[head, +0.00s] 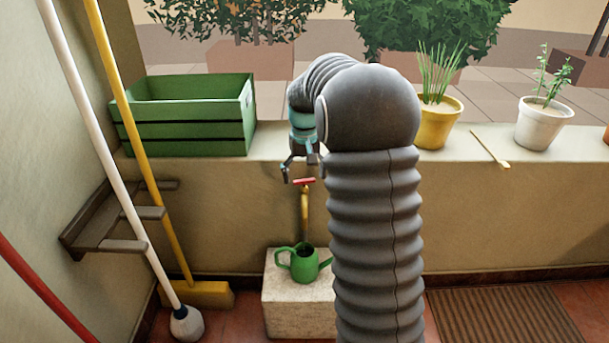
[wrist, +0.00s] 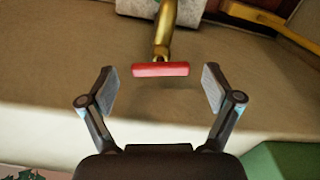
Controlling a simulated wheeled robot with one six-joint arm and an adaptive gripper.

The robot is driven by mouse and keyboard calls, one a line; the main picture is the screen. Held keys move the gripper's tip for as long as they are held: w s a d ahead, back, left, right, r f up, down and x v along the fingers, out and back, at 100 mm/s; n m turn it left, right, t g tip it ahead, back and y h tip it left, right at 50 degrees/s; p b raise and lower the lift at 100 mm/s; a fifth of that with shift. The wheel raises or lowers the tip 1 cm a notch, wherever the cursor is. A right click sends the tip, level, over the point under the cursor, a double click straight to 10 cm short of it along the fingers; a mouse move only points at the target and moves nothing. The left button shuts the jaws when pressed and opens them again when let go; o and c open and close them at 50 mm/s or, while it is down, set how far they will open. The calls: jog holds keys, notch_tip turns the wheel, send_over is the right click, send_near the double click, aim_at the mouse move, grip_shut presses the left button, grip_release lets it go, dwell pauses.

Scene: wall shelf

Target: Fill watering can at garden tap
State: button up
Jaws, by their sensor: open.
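The garden tap has a brass body (head: 305,203) and a red handle (head: 304,181) on the wall in the head view. The green watering can (head: 304,264) stands upright on a stone block below the tap. My gripper (head: 298,178) is open and close to the red handle. In the wrist view my gripper (wrist: 160,88) has its fingers spread on either side of the red handle (wrist: 160,69), with a gap at each side. The brass body also shows there (wrist: 164,32). I cannot tell whether water runs.
The stone block (head: 300,306) stands on the floor against the wall. A green crate (head: 190,135), a yellow pot (head: 437,121) and a white pot (head: 538,125) stand on the ledge. A broom (head: 200,294) and mop (head: 186,323) lean at left. A doormat (head: 505,316) lies at right.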

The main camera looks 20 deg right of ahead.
jog(key=c, duration=1.1)
jog(key=shift+r+m+p, duration=0.1)
jog(key=shift+m+p, duration=0.3)
jog(key=shift+m, duration=0.1)
jog(key=shift+c, duration=0.2)
jog(key=shift+m, duration=0.9)
jog(key=o, duration=1.1)
jog(key=shift+o, duration=0.2)
